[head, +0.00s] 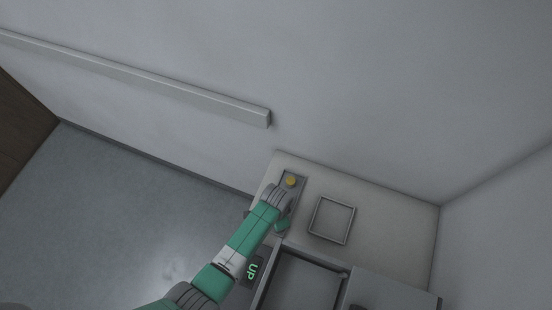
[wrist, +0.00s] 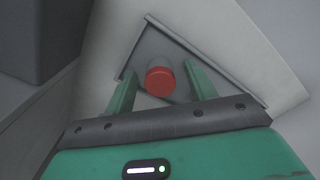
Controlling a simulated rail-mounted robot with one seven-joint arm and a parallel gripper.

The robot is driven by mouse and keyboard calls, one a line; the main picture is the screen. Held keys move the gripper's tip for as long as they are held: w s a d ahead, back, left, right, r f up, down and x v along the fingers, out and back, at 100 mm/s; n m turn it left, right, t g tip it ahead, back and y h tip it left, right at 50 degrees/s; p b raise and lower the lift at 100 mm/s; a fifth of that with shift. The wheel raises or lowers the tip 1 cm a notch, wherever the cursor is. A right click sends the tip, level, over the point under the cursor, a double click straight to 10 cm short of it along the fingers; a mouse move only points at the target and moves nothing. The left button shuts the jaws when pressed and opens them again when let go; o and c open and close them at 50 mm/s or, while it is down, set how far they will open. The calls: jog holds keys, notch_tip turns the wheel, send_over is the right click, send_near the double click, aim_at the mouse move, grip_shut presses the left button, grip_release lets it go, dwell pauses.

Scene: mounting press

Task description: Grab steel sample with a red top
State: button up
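The steel sample with a red top (wrist: 160,81) is a short cylinder in the middle of the wrist view. It is over or in a thin-rimmed grey tray (wrist: 206,55). My gripper (wrist: 160,68) is open, with one green finger on each side of the sample and visible gaps between. In the head view my gripper (head: 283,222) is at the table's left side and hides the red-topped sample.
An empty square-rimmed tray (head: 314,222) lies to the right on the pale table (head: 385,212). A grey open box-like unit (head: 262,291) stands in front, near a dark block marked UP (head: 253,270). A wall ledge (head: 180,84) runs behind.

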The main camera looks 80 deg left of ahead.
jog(key=c, duration=1.1)
jog(key=shift+r, duration=0.15)
notch_tip(320, 180, up, 10)
jog(key=shift+f+p, duration=0.1)
jog(key=shift+p, duration=0.35)
